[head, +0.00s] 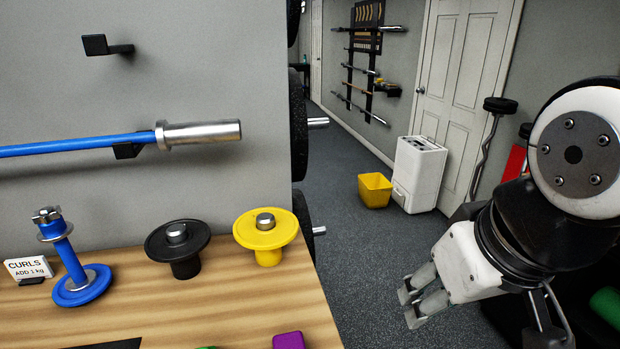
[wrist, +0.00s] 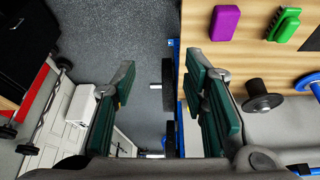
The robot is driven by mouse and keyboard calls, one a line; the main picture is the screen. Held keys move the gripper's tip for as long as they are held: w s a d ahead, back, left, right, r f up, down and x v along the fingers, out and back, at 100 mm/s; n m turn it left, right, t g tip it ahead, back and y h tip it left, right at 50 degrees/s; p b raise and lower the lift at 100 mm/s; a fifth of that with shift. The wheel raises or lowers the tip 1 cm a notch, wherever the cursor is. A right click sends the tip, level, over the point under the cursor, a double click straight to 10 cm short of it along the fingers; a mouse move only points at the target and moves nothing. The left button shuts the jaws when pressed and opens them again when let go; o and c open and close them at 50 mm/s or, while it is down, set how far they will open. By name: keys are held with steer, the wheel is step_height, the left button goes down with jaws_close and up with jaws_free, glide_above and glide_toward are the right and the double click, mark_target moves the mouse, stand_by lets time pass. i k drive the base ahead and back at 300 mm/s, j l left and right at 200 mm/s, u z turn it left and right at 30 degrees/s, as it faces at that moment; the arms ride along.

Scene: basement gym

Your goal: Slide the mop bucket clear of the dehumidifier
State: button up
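The yellow mop bucket (head: 375,191) stands upright on the dark floor in the head view. The white dehumidifier (head: 419,176) stands just right of it, near the white door. The two sit very close; I cannot tell whether they touch. My gripper (head: 408,304) is at the lower right of the head view, in the air, well nearer to me than the bucket. In the wrist view its green-padded fingers (wrist: 160,105) are wide apart with nothing between them. A white box shape, likely the dehumidifier (wrist: 80,108), shows partly behind the left finger. The bucket is not visible there.
Black weight plates (head: 299,125) stick out past the wall end. Open floor (head: 355,255) lies before the bucket.

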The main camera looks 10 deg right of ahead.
mark_target(375, 191)
steer(key=z, duration=0.2)
steer(key=i+l, duration=0.15)
steer(key=l, duration=0.25)
steer(key=i+l, duration=0.15)
steer(key=l, duration=0.25)
steer(key=i+l, duration=0.1)
steer(key=l, duration=0.3)
steer(key=i+l, duration=0.25)
steer(key=i, duration=0.2)
steer(key=i+l, duration=0.2)
steer(key=i, duration=0.25)
steer(key=i+l, duration=0.25)
steer(key=i, duration=0.2)
steer(key=i+u, duration=0.1)
steer(key=i, duration=1.75)
steer(key=i+l, duration=0.15)
steer(key=i, duration=1.75)
steer(key=i+j, duration=0.15)
steer(key=i, duration=0.2)
steer(key=i+j+u, duration=0.1)
steer(key=i, duration=0.25)
